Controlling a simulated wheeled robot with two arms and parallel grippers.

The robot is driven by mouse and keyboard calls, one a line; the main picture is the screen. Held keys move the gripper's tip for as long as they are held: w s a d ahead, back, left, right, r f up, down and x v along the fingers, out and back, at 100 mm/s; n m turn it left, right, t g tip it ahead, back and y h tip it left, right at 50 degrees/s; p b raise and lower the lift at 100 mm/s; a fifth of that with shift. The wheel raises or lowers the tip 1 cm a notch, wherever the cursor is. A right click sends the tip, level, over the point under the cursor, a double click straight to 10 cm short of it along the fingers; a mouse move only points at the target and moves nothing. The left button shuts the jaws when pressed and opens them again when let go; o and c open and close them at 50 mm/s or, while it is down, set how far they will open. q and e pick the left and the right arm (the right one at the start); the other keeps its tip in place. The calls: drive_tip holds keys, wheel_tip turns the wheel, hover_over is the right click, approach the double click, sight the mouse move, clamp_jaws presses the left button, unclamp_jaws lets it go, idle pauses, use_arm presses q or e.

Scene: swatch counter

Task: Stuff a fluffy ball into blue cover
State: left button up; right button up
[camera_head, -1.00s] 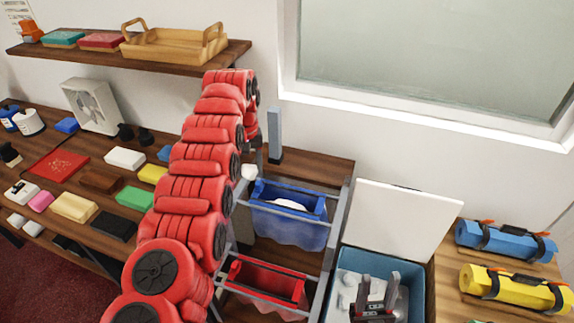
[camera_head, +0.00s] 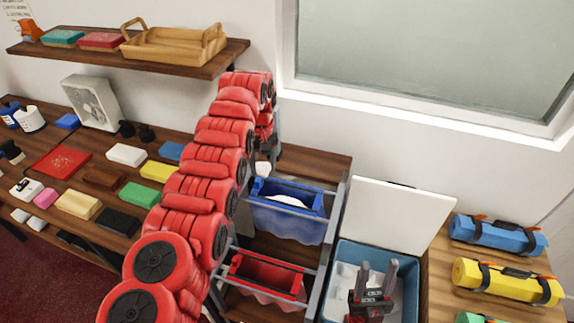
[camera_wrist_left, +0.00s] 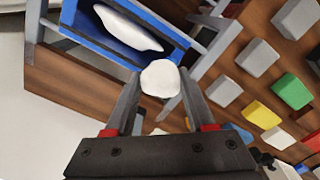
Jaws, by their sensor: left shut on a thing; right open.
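My left gripper (camera_wrist_left: 157,95) is shut on a white fluffy ball (camera_wrist_left: 160,78), which also shows in the head view (camera_head: 262,169). The ball is just beside the rim of the blue cover (camera_wrist_left: 92,45). The blue cover (camera_head: 290,222) hangs open in a grey frame, with a white piece (camera_wrist_left: 130,27) inside its mouth. The wrist view does not show clearly whether the ball touches the rim. My right gripper (camera_head: 378,272) is open and empty over the teal box (camera_head: 408,285). Pale contents (camera_head: 345,275) show in that box.
A red cover (camera_head: 265,275) hangs in front of the blue one in the same grey frame (camera_head: 332,235). A white lid (camera_head: 395,215) stands up behind the teal box. Colored blocks (camera_head: 125,155) cover the left counter. Rolled blue (camera_head: 495,235) and yellow (camera_head: 505,282) bundles lie at right.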

use_arm(q)
drive_tip(key=shift+d+r, duration=0.1)
drive_tip(key=shift+d, duration=0.15)
drive_tip(key=shift+s+d, duration=0.1)
drive_tip(key=shift+d+p, duration=0.3)
drive_tip(key=shift+d, duration=0.1)
drive_tip(key=shift+d, duration=0.1)
drive_tip(key=shift+s+d+n+p, duration=0.2)
drive_tip(key=shift+d+n+p, duration=0.2)
drive_tip(key=shift+d+p, duration=0.15)
